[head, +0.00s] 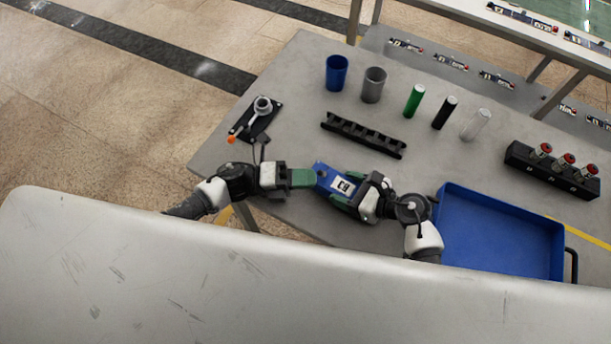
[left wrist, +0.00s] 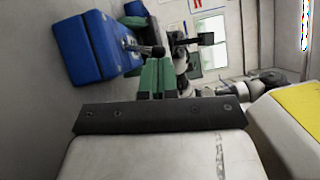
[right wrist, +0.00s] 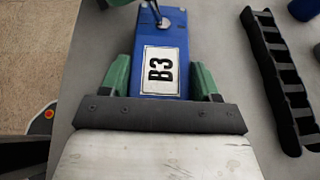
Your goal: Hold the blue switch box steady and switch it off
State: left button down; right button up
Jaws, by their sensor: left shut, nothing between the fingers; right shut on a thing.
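The blue switch box (head: 322,171) is at the table's near edge in the head view. The right wrist view shows its "B3" label (right wrist: 160,72) and a metal toggle (right wrist: 162,22) at the far end. My right gripper (right wrist: 163,84) is shut on the box, one green finger on each side. My left gripper (head: 312,178) is shut and empty, its fingertips at the box's left end. In the left wrist view the box (left wrist: 80,48) is at upper left, and the toggle points toward my left fingertips (left wrist: 157,62). I cannot tell whether they touch or which way the toggle is set.
A blue tray (head: 548,225) lies at right, near a black box with red buttons (head: 520,155). A black slotted rack (head: 362,135) lies behind the switch box. Cups (head: 336,72) and cylinders (head: 414,101) stand farther back. A black lever fixture (head: 262,118) is at left.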

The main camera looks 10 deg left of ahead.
pick_arm(q)
jog(key=shift+w+r+n+y, duration=0.15)
jog(key=shift+n+y, duration=0.15)
jog(key=shift+n, duration=0.2)
jog(key=shift+w+d+r+n+y, duration=0.1)
jog(key=shift+w+r+n+y, duration=0.1)
jog(key=shift+n+y, duration=0.4)
jog(key=shift+r, duration=0.15)
jog(key=shift+w+d+r, duration=0.45)
jog(key=shift+w+r, duration=0.05)
jog(key=shift+w, duration=0.3)
pick_arm(e)
jog(key=shift+a, duration=0.1)
pick_arm(q)
jog(key=s+a+r, duration=0.2)
jog(key=a, duration=0.3)
jog(key=s+a+r, duration=0.1)
jog(key=a+r, duration=0.2)
jog(key=a, duration=0.3)
jog(key=shift+s+a, duration=0.25)
jog(key=shift+s, duration=0.15)
jog(key=shift+r, duration=0.1)
